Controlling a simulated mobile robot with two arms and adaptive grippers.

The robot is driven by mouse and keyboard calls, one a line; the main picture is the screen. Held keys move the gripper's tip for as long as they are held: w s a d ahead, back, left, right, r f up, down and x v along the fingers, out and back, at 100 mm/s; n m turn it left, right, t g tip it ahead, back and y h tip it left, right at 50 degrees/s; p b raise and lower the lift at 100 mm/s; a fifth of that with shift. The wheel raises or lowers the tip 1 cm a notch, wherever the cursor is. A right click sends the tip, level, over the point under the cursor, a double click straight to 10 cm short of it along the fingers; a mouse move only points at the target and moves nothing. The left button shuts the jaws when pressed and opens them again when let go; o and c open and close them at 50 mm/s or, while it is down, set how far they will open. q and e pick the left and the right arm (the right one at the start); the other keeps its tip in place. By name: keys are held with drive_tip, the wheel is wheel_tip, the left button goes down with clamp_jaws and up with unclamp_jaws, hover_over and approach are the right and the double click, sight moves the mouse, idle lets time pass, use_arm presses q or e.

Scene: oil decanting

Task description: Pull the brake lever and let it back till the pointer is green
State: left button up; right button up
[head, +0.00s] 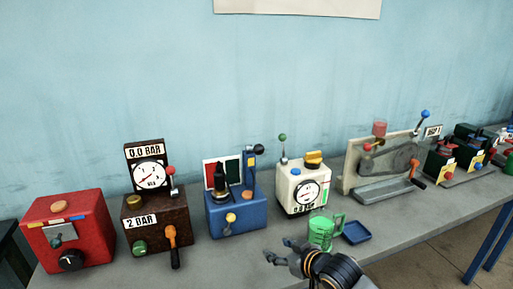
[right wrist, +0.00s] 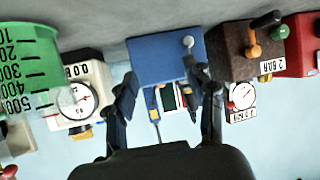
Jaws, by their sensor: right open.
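A blue box (head: 236,213) stands on the bench and carries a panel half red, half dark green (head: 222,172). A grey machine (head: 385,160) farther right has a blue-knobbed lever (head: 425,114) and a small dial plate (head: 433,131). I cannot tell which lever is the brake, nor read a pointer. My right gripper (head: 279,250) is open and empty in front of the bench devices. In the right wrist view the blue box (right wrist: 167,58) shows between its fingers, apart from them.
A green measuring jug (head: 322,232) and blue tray (head: 356,232) stand close to the right gripper. A white gauge box (head: 290,188), brown gauge box (head: 155,215) and red box (head: 85,230) share the bench. A wall is behind. Bench front has some bare room.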

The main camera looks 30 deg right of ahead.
drive_tip(key=w+d+r+t, duration=0.2)
drive_tip(key=r, duration=0.3)
drive_tip(key=w+d+r+t, duration=0.1)
drive_tip(key=w+d+r, duration=0.15)
drive_tip(key=r, duration=0.35)
drive_tip(key=t+y, duration=0.1)
drive_tip(key=t, duration=0.2)
approach(262, 150)
drive_tip(key=w+p, duration=0.1)
drive_tip(key=w, duration=0.3)
drive_tip(key=w+p, duration=0.1)
drive_tip(key=w, duration=0.3)
drive_tip(key=w+p, duration=0.1)
drive_tip(key=w, duration=0.2)
drive_tip(key=shift+w+a+r, duration=0.15)
drive_tip(key=shift+w+a, duration=0.1)
drive_tip(key=shift+w, duration=0.15)
clamp_jaws()
